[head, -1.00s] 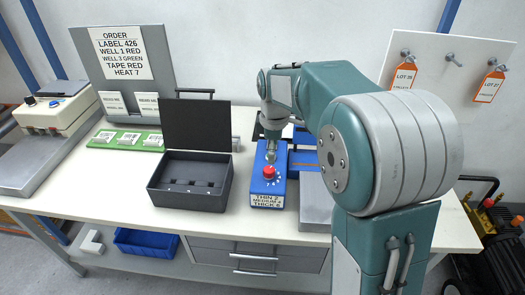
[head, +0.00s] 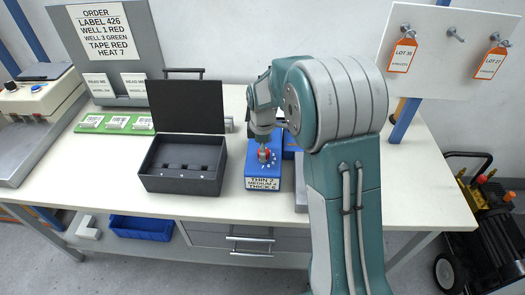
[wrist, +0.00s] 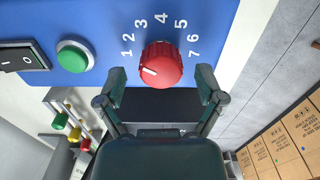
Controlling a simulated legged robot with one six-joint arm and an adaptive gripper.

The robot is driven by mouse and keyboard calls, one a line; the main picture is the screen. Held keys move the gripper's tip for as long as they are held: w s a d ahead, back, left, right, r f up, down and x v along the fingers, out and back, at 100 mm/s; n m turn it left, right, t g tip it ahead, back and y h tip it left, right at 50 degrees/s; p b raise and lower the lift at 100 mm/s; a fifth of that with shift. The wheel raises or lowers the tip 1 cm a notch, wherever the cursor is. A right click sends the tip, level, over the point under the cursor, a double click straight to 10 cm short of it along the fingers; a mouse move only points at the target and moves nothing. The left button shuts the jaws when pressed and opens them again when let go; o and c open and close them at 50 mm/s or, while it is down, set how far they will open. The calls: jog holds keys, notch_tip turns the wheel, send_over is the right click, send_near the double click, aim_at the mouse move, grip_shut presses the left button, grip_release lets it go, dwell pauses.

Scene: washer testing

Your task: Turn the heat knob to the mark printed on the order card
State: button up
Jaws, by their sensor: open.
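The order card (head: 104,31) stands at the back left in the head view and reads HEAT 7. The red heat knob (wrist: 160,65) sits on a blue panel (wrist: 215,15) with printed marks 1 to 7 around it. The 7 is at the knob's upper right. My gripper (wrist: 161,84) is open, with one finger on either side of the knob's near edge; I cannot tell whether they touch it. In the head view the blue box (head: 262,177) and knob (head: 264,155) are below my gripper (head: 264,148).
A green button (wrist: 73,56) and a black rocker switch (wrist: 22,57) are left of the knob. An open black case (head: 181,184) stands left of the blue box. A green strip with labels (head: 116,122) lies farther left.

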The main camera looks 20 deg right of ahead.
jog(key=shift+f, duration=0.35)
jog(key=c, duration=1.1)
jog(key=shift+c, duration=0.2)
